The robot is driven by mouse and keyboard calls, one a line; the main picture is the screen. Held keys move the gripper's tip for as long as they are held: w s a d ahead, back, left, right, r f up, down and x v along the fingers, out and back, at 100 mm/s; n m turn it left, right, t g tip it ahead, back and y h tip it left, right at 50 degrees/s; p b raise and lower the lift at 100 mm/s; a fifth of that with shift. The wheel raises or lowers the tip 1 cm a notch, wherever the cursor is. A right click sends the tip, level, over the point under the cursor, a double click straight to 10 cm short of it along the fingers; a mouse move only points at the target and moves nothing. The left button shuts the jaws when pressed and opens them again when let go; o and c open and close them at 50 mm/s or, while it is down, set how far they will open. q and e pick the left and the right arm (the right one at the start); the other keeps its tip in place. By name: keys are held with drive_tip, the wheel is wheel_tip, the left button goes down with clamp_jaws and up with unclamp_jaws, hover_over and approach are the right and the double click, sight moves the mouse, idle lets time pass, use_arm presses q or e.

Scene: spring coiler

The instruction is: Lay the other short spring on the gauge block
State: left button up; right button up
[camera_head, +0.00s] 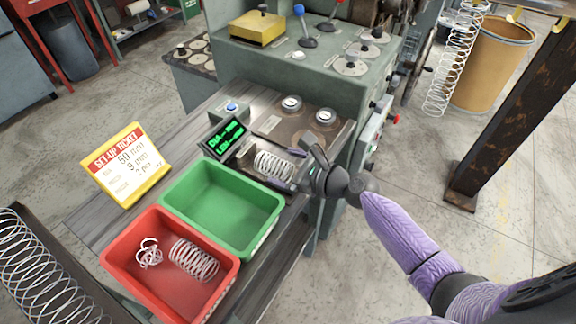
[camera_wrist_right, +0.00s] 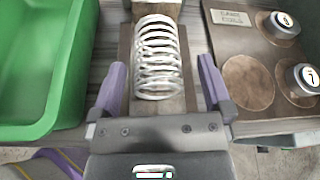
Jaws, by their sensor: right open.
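A white short spring (camera_head: 273,167) lies on the gauge block, a small plate (camera_head: 249,155) beside the dark display (camera_head: 223,138). In the right wrist view this spring (camera_wrist_right: 156,50) lies lengthwise between my two purple fingers. My right gripper (camera_head: 290,168) is open, with a finger on either side of the spring's near part and visible gaps between. Another short spring (camera_head: 194,260) lies in the red bin (camera_head: 127,278), next to a small tangled coil (camera_head: 149,253). My left gripper is not in view.
An empty green bin (camera_head: 222,205) stands between the red bin and the gauge. A yellow set-up ticket (camera_head: 131,165) stands at the left. Round dial weights (camera_head: 291,103) sit behind the gauge. The machine (camera_head: 290,65) rises behind, and long springs (camera_head: 40,270) lie lower left.

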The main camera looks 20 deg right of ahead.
drive_tip(key=p+v, duration=0.1)
drive_tip(key=v, duration=0.9)
drive_tip(key=shift+p, duration=0.4)
drive_tip(key=s+d+f+n+g+h+b, duration=0.1)
drive_tip(key=s+d+f+n+g+h, duration=0.3)
drive_tip(key=f, duration=0.8)
drive_tip(key=s+a+f+n+g+h+b, duration=0.1)
drive_tip(key=s+f+n+h, duration=0.1)
drive_tip(key=s+f+n, duration=0.65)
drive_tip(key=s+a+f+n+g+h, duration=0.1)
drive_tip(key=s+a+f+n+g, duration=0.1)
drive_tip(key=s+f+n, duration=0.5)
drive_tip(key=s+a+f+n+g+h+b, duration=0.1)
drive_tip(key=s+a+f+n+g, duration=0.2)
drive_tip(key=s+f+n, duration=0.5)
drive_tip(key=s+n+g, duration=0.1)
drive_tip(key=s+n, duration=0.1)
drive_tip(key=s, duration=0.3)
drive_tip(key=shift+s+a+f, duration=0.15)
drive_tip(key=shift+s+f, duration=0.1)
drive_tip(key=shift+s, duration=0.05)
